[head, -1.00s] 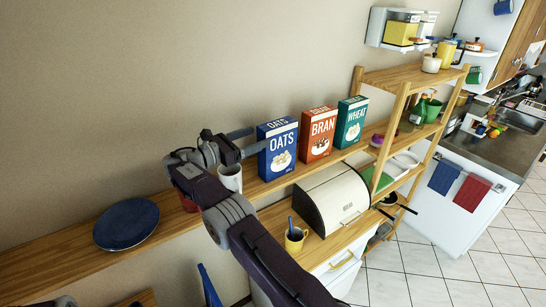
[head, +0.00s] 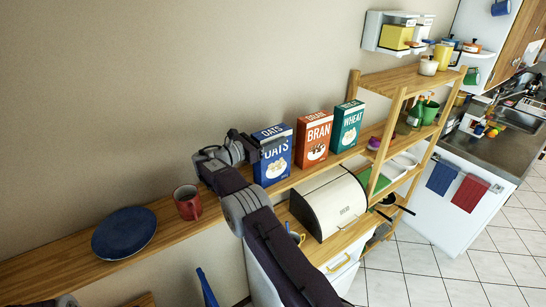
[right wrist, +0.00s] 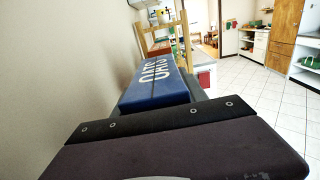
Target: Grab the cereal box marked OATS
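The blue cereal box marked OATS (head: 277,165) stands upright on the long wooden wall shelf, left of the other boxes. Its top edge, lettered OATS, shows close ahead in the right wrist view (right wrist: 156,82). My right gripper (head: 262,146) is at the left side of this box, with one grey finger reaching across its upper front. The other finger is mostly hidden by the box. The fingers appear open around it; I cannot see a firm contact. My left gripper is not visible; only a dark piece shows at the bottom left edge.
An orange-red BRAN box (head: 314,140) and a green WHEAT box (head: 347,127) stand right of OATS. A red mug (head: 187,202) and blue plate (head: 124,232) are left on the shelf. A cream bread bin (head: 330,202) stands below. My right arm covers part of the shelf.

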